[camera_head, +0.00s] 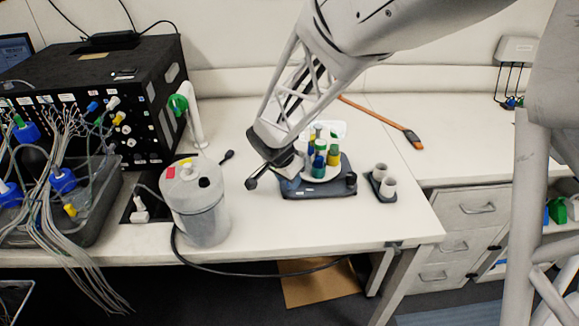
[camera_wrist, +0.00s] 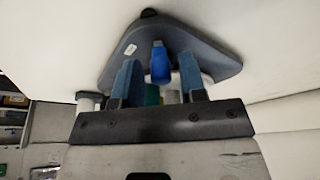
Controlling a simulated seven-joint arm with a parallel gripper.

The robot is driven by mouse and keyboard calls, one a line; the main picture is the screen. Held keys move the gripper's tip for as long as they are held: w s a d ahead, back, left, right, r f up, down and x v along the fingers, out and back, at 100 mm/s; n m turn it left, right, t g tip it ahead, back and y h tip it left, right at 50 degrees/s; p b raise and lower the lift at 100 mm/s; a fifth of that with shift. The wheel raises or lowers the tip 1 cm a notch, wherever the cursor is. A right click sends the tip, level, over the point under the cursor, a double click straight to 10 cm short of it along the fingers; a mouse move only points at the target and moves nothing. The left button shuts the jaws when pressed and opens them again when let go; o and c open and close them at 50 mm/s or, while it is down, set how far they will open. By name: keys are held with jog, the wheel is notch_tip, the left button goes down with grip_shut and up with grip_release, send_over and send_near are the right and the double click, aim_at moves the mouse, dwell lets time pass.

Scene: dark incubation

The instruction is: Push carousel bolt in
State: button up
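The carousel (camera_head: 318,170) stands on a dark blue-grey base (camera_head: 318,188) on the bench, holding several vials with blue, green and yellow parts. My gripper (camera_head: 292,163) is low at the carousel's left side and partly covers it. In the wrist view, my gripper (camera_wrist: 158,62) has its two blue-grey fingers apart, with a blue vial (camera_wrist: 160,64) showing between and beyond them. I cannot tell if a finger touches anything. A black knob (camera_wrist: 148,13) shows at the base's far end. A black knob (camera_head: 351,178) also shows at the base's right in the head view. I cannot tell which part is the bolt.
A small rack with two pale cups (camera_head: 382,182) stands right of the carousel. A grey canister (camera_head: 196,202) stands to the left, near a black box (camera_head: 100,95) with many cables. An orange-handled tool (camera_head: 411,138) lies behind. The right bench top is mostly clear.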

dwell(0.5)
jog(key=c, duration=0.5)
jog(key=shift+w, duration=0.1)
jog(key=shift+w+d, duration=0.45)
jog(key=shift+d, duration=0.1)
jog(key=o, duration=0.5)
jog(key=shift+o, duration=0.2)
jog(key=shift+s+a, duration=0.1)
jog(key=shift+s+a, duration=0.55)
jog(key=shift+a, duration=0.05)
